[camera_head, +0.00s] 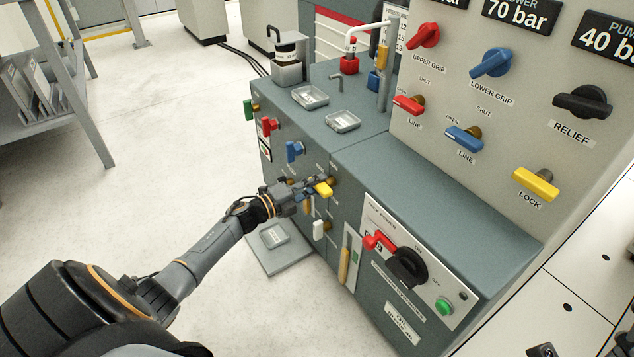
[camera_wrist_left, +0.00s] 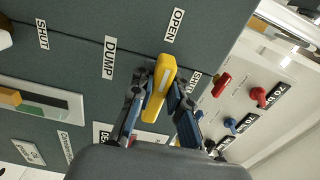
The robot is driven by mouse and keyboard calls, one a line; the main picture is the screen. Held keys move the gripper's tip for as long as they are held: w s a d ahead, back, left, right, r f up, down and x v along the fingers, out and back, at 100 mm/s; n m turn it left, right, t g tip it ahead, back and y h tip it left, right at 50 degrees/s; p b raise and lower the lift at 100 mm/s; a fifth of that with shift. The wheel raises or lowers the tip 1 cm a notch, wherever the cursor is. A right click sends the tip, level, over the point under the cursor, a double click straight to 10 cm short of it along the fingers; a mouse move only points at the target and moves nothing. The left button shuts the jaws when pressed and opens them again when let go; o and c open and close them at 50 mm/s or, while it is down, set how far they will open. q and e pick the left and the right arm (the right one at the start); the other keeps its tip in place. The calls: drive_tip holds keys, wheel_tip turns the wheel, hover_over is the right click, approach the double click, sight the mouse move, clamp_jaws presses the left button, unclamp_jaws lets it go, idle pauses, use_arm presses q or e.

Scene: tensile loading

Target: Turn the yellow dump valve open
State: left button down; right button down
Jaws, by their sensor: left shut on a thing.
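The yellow dump valve handle (camera_head: 324,189) is on the front face of the grey-green cabinet. My left gripper (camera_head: 312,190) is at that face with its fingers around the handle. In the left wrist view the yellow handle (camera_wrist_left: 160,80) lies between the two fingers of the left gripper (camera_wrist_left: 158,92), which is shut on it. The handle's far end points up towards the OPEN label (camera_wrist_left: 174,25). The DUMP label (camera_wrist_left: 109,57) is to its left and the SHUT label (camera_wrist_left: 42,33) further left. The valve stem is hidden.
Red (camera_head: 268,126) and blue (camera_head: 294,151) valves sit on the same face. A white handle (camera_head: 318,229) is just below the gripper. A red lever (camera_head: 379,241) and black knob (camera_head: 407,266) are to the right. Dark parts at the bottom right edge are unclear.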

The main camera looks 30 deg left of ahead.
idle(0.3)
use_arm(q)
drive_tip(key=c, duration=1.3)
unclamp_jaws()
drive_tip(key=shift+s, duration=0.1)
drive_tip(key=v, duration=1.2)
